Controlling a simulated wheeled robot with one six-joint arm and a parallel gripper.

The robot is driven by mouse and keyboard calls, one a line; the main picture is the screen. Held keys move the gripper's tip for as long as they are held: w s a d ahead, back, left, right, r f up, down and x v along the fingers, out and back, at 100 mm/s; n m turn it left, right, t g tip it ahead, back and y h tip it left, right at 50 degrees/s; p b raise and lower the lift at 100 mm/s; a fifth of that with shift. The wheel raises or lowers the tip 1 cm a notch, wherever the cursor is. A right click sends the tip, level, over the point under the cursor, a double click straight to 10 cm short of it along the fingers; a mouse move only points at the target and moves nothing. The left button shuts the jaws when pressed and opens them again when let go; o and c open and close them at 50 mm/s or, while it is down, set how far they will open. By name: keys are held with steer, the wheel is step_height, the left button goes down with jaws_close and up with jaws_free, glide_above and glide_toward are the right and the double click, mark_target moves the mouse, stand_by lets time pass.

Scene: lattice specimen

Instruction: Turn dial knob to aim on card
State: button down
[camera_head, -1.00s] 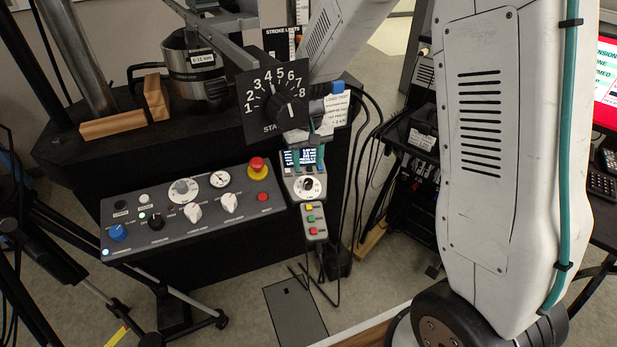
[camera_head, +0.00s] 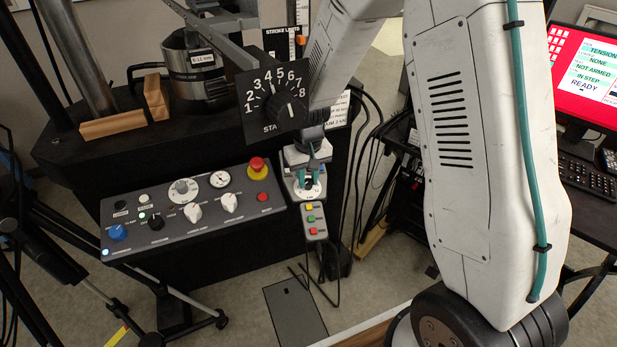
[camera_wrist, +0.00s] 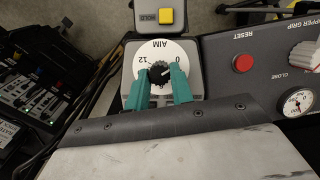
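The dial knob (camera_wrist: 160,75) is a small black knob on a white dial plate (camera_wrist: 162,50) marked "AIM", "12" and "0". In the wrist view its white pointer line slants toward the upper right, on the "0" side. The dial also shows on the hand unit in the head view (camera_head: 306,188), partly covered by my fingers. My gripper (camera_wrist: 161,72), with two teal fingers, is apart with one finger on each side of the knob. I cannot tell whether they touch it. A white printed card (camera_head: 339,110) is half hidden behind my arm, its text unreadable.
A black station plate (camera_head: 272,105) numbered 1 to 8 stands just above. The control panel (camera_head: 190,212), with a red emergency button (camera_head: 257,165), lies beside the hand unit. Yellow, red and green buttons (camera_head: 313,218) sit below the dial. Cables hang at the right.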

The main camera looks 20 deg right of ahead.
steer(key=shift+m, duration=0.3)
steer(key=m, duration=0.2)
steer(key=m+y, duration=0.1)
steer(key=m, duration=0.2)
steer(key=shift+d+y, duration=0.2)
steer(key=shift+y, duration=0.1)
steer(key=m+t, duration=0.1)
steer(key=m, duration=0.4)
steer(key=shift+s+d+m+y, duration=0.1)
steer(key=shift+m+y, duration=0.3)
steer(key=c, duration=1.2)
jaws_free()
steer(key=v, duration=0.8)
steer(key=shift+s, duration=0.2)
steer(key=shift+f, duration=0.1)
